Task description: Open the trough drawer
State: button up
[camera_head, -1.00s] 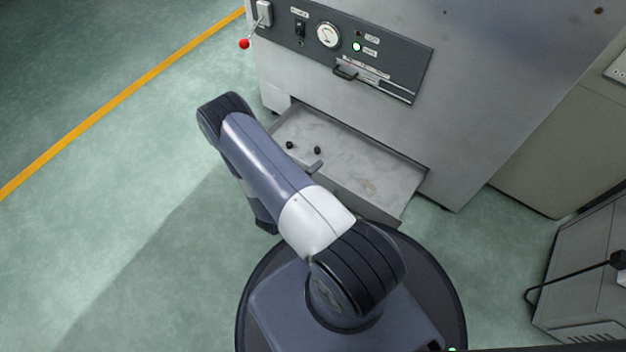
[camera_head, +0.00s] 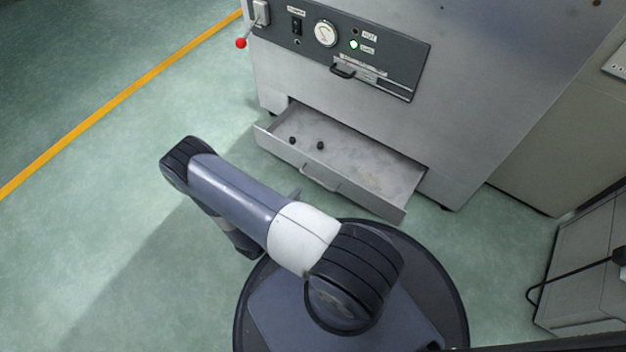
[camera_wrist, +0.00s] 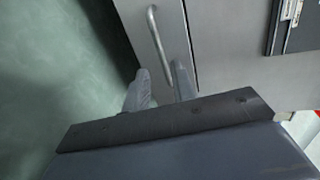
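The trough drawer (camera_head: 345,152) sticks out of the base of the grey machine, open, with its pale inside showing. Its bar handle (camera_head: 320,179) is on the front face and also shows in the wrist view (camera_wrist: 156,36). My gripper (camera_wrist: 162,84) has its two fingers apart with nothing between them. The handle lies just beyond the fingertips, not between them. In the head view only a fingertip shows past my arm, a little in front of the drawer; the rest of the gripper is hidden.
Two small dark lumps (camera_head: 320,145) lie in the drawer. Above it is the machine's control panel (camera_head: 340,45) with a gauge, a green light and a red-knobbed lever (camera_head: 241,43). Green floor is clear on the left. A grey cabinet (camera_head: 590,265) stands at right.

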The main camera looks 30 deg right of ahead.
aim_at(313, 178)
jog(key=b+x, duration=0.3)
jog(key=x, duration=0.7)
jog(key=shift+d+f, duration=0.1)
jog(key=shift+d, duration=0.25)
grip_shut()
